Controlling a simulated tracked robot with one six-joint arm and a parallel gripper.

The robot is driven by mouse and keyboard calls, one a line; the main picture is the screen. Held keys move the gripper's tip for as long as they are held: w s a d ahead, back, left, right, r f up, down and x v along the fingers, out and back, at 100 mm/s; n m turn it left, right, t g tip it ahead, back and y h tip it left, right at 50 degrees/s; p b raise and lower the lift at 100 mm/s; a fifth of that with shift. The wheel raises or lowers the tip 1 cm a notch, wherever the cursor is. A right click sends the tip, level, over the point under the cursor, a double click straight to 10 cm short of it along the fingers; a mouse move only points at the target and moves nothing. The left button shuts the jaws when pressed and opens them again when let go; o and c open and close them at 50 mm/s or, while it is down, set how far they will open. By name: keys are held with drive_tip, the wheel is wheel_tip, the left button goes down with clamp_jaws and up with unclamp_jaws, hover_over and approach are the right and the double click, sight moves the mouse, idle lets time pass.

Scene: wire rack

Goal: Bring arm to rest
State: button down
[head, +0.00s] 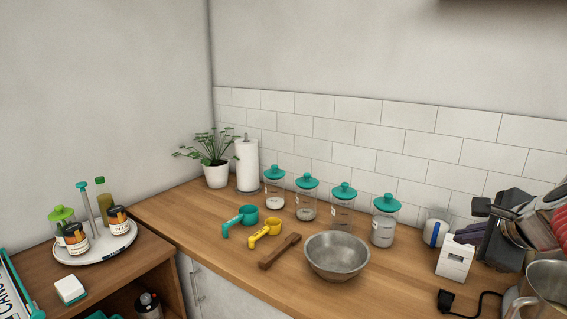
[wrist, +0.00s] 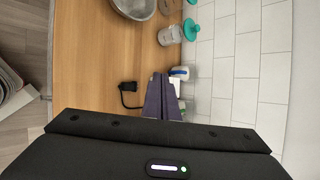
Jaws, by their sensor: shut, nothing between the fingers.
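The fingers are over the wooden counter (wrist: 85,60), close to the tiled wall (wrist: 240,60) side. A black plug with a cable (wrist: 128,87) lies left of the fingers. A blue and white roll (wrist: 180,72) is just right of the fingertips.
A metal bowl (head: 337,257), a wooden tool (head: 280,251), yellow and teal scoops (head: 265,232) and several teal-lidded jars (head: 383,229) stand on the counter. The counter's front left is clear.

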drive_tip(key=s+a+f+n+g, duration=0.1)
drive_tip(key=s+a+f+n, duration=0.3)
drive_tip(key=a+n, duration=0.4)
drive_tip(key=s+a+f+n+g, duration=0.2)
drive_tip(key=s+a+f+n, duration=0.3)
drive_tip(key=a+n, duration=0.3)
drive_tip(key=s+a+f+n+g, duration=0.1)
drive_tip(key=s+a+f+n, duration=0.3)
drive_tip(key=s+a+n, duration=0.3)
drive_tip(key=shift+a+f+n+y, duration=0.3)
drive_tip(key=shift+a+n+y, duration=0.15)
drive_tip(key=shift+n, duration=0.45)
